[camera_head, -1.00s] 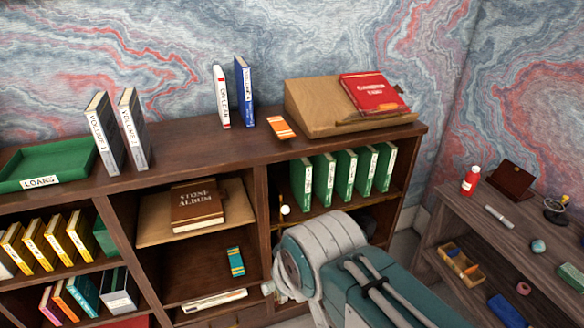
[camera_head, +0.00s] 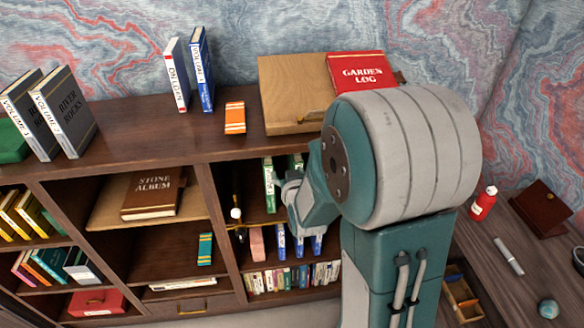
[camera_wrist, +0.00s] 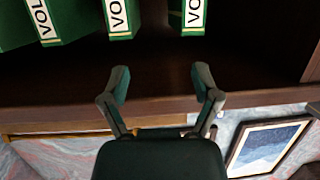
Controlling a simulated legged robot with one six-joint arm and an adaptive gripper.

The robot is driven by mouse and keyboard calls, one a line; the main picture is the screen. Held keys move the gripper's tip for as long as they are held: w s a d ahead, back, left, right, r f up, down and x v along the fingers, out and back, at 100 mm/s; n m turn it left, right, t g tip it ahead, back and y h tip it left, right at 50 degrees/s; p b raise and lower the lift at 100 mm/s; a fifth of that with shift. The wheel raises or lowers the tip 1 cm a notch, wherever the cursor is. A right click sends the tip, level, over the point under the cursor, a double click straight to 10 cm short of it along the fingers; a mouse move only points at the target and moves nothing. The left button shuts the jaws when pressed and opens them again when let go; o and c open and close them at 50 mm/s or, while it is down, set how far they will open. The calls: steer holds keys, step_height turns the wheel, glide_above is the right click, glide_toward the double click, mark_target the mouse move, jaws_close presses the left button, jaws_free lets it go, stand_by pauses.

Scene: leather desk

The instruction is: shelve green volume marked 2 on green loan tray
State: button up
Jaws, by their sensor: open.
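Green volumes (camera_head: 269,186) stand in the upper right shelf compartment in the head view, most of them hidden behind my arm. The wrist view shows several green volumes (camera_wrist: 122,18) with spines starting "VOL"; their numbers are cut off, so I cannot tell which is marked 2. My gripper (camera_wrist: 162,86) is open and empty in front of the shelf, its fingertips apart from the spines. In the head view my arm hides the fingertips. The green loan tray (camera_head: 12,142) shows only partly at the left edge, on the shelf top.
Two grey volumes (camera_head: 66,115) stand beside the tray. A white book (camera_head: 177,75) and blue book (camera_head: 202,70) stand farther right. A dark bottle-like object (camera_head: 238,195) stands left of the green volumes.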

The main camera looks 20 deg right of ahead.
mark_target(295, 157)
steer(key=d+f+t+h, duration=0.2)
steer(key=d+f+t, duration=0.1)
steer(key=f, duration=0.2)
steer(key=shift+m, duration=0.4)
steer(key=x, duration=0.5)
steer(key=d+x, duration=0.1)
steer(key=x, duration=0.4)
steer(key=shift+w+d+r, duration=0.1)
steer(key=shift+w+d, duration=0.1)
steer(key=shift+d, duration=0.1)
steer(key=shift+a+r, duration=0.1)
steer(key=shift+a, duration=0.1)
jaws_close()
